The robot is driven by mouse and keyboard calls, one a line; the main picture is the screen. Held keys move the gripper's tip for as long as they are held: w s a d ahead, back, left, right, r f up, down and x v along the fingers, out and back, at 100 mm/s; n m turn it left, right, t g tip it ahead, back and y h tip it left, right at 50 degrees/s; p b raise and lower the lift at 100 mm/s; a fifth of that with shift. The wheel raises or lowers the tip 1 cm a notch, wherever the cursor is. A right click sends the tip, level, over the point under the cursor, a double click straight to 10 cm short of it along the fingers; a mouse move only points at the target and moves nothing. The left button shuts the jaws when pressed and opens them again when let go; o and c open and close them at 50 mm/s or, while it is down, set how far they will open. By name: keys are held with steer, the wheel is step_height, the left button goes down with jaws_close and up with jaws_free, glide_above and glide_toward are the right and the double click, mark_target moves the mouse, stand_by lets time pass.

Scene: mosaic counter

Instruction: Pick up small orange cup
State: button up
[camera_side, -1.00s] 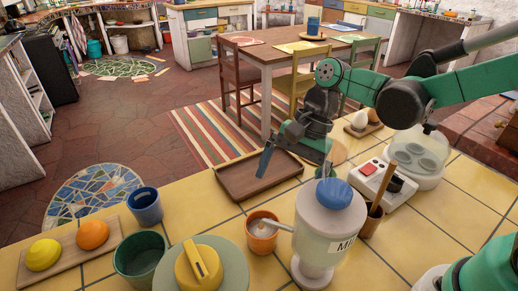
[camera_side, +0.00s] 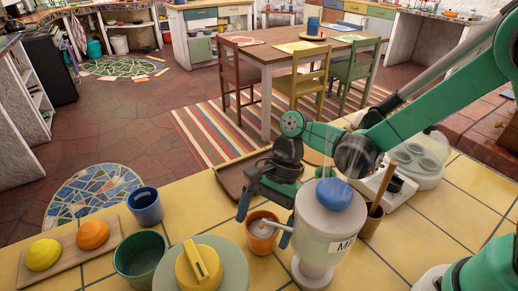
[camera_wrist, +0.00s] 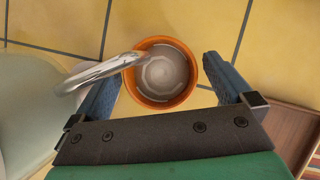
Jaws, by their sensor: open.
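The small orange cup (camera_side: 262,233) stands upright on the yellow tiled counter, left of the white milk dispenser. In the wrist view the cup (camera_wrist: 181,98) shows from above with a greyish inside, lying between the fingertips. My gripper (camera_side: 264,221) is open, with one finger to the left of the cup and the other to its right. In the wrist view my gripper (camera_wrist: 160,75) has its blue fingers either side of the cup. The dispenser's metal spout (camera_wrist: 97,73) reaches over the cup's rim, close to the left finger. I cannot tell whether a finger touches the cup.
The white dispenser (camera_side: 316,235) with a blue knob stands right beside the cup. A brown tray (camera_side: 228,176) lies behind.

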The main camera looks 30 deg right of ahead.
steer(key=c, duration=1.5)
steer(key=shift+d+r, duration=0.1)
steer(key=shift+r, duration=0.6)
steer(key=d, duration=0.1)
steer(key=w+d, duration=0.1)
steer(key=d, duration=0.1)
steer(key=shift+w+d+r, duration=0.25)
steer(key=shift+w+d, duration=0.05)
steer(key=shift+d, duration=0.05)
step_height(320, 180, up, 13)
glide_above(273, 215)
step_height(273, 215, down, 8)
steer(key=shift+a+f, duration=0.2)
steer(key=shift+a, duration=0.15)
stand_by(2.1)
steer(key=shift+d+x, duration=0.15)
steer(key=shift+x, duration=0.75)
steer(key=shift+d+x, duration=0.15)
steer(key=shift+x, duration=0.7)
jaws_close()
